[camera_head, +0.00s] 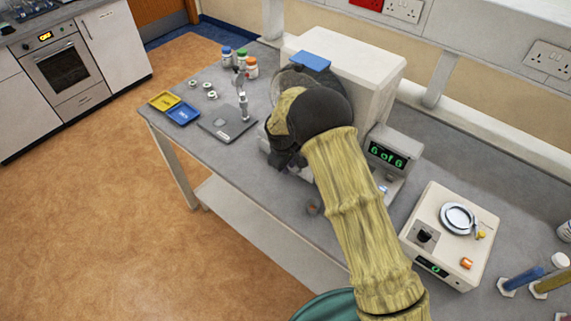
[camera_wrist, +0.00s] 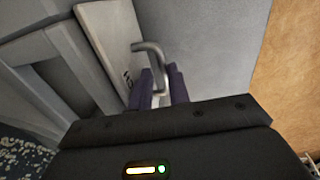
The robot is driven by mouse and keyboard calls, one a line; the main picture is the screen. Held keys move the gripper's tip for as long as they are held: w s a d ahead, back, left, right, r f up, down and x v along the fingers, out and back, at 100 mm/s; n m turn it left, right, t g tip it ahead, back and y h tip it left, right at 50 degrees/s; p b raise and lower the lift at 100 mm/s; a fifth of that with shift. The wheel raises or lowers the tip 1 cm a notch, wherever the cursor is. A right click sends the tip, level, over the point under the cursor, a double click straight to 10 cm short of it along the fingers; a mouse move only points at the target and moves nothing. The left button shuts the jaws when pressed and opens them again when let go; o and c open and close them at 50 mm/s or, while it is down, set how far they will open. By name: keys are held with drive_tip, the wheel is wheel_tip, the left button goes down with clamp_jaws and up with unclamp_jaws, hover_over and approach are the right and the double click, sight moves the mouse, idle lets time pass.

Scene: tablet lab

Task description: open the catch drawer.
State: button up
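The pale drawer front (camera_wrist: 108,40) fills the upper left of the wrist view, with small dark marks on it. A bent grey bar handle (camera_wrist: 150,50) stands out from it. My gripper (camera_wrist: 161,85) has its two dark purple fingers apart, one on each side of the handle's near end. I cannot see clearly whether they touch it. In the head view, the white machine (camera_head: 352,68) with a blue top piece stands on the bench. My arm and wrist hide its lower front, the drawer and the fingertips.
A grey plate with a small stand (camera_head: 228,125), blue tray (camera_head: 183,114) and yellow tray (camera_head: 164,101) lie left of my wrist. Small bottles (camera_head: 240,60) stand behind. A green display (camera_head: 388,155) and a cream device (camera_head: 450,235) are to the right. Floor is open at left.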

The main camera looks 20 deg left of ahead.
drive_tip(key=shift+s+a+r, duration=0.1)
drive_tip(key=shift+s+a, duration=0.05)
clamp_jaws()
drive_tip(key=s+a, duration=0.1)
drive_tip(key=s, duration=0.1)
drive_tip(key=s+a+b, duration=0.1)
drive_tip(key=s, duration=0.2)
drive_tip(key=s+a+b, duration=0.1)
drive_tip(key=s, duration=0.1)
drive_tip(key=shift+s+a, duration=0.15)
drive_tip(key=shift+s, duration=0.1)
drive_tip(key=shift+w, duration=0.15)
drive_tip(key=shift+c, duration=0.8)
unclamp_jaws()
drive_tip(key=shift+o, duration=0.8)
drive_tip(key=shift+a, duration=0.1)
drive_tip(key=shift+r, duration=0.1)
